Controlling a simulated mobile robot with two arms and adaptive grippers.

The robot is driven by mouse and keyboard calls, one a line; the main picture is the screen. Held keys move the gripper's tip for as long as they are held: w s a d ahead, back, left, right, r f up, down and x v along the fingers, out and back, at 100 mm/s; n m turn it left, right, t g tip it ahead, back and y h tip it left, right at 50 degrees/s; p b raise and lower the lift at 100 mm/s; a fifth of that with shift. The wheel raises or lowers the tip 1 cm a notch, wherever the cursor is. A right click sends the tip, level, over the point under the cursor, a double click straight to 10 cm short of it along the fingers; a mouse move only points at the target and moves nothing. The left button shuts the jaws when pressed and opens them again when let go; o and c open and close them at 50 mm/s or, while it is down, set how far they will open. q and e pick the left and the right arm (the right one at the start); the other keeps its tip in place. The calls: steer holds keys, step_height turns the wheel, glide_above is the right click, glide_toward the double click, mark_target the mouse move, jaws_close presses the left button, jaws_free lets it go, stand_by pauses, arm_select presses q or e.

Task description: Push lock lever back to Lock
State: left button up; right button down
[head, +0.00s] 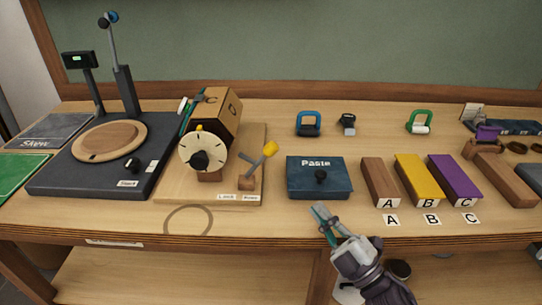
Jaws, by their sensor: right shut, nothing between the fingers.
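The lock lever (262,164) is a short grey stick with a yellow knob, set in a small wooden block. It leans up and to the right, beside a white dial (191,157) with a black knob. Both stand on a light wooden board (179,189). Small labels (237,197) lie at the board's front edge, the left one seeming to read Lock; the right one is too small to read surely. My right gripper (321,210) is shut and empty at the table's front edge, below and right of the lever, apart from it. My left gripper is not in view.
A dark blue Paste box (304,187) with a black knob stands right of the lever. Brown, yellow and purple blocks (420,178) marked A, B and C stand farther right. A dark machine (60,180) stands left. The table front (240,224) is mostly clear.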

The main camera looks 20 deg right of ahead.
mark_target(259, 162)
steer(key=shift+s+d+r, duration=0.1)
steer(key=shift+s, duration=0.1)
steer(key=shift+w+r, duration=0.1)
steer(key=shift+w, duration=0.05)
steer(key=p+x, duration=0.2)
steer(key=x, duration=0.4)
steer(key=shift+r, duration=0.15)
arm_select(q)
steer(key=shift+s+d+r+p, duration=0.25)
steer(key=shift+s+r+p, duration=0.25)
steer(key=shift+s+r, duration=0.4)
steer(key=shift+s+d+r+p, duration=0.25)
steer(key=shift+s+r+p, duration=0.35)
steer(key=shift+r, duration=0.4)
arm_select(e)
steer(key=x, duration=0.7)
steer(key=shift+w, duration=0.4)
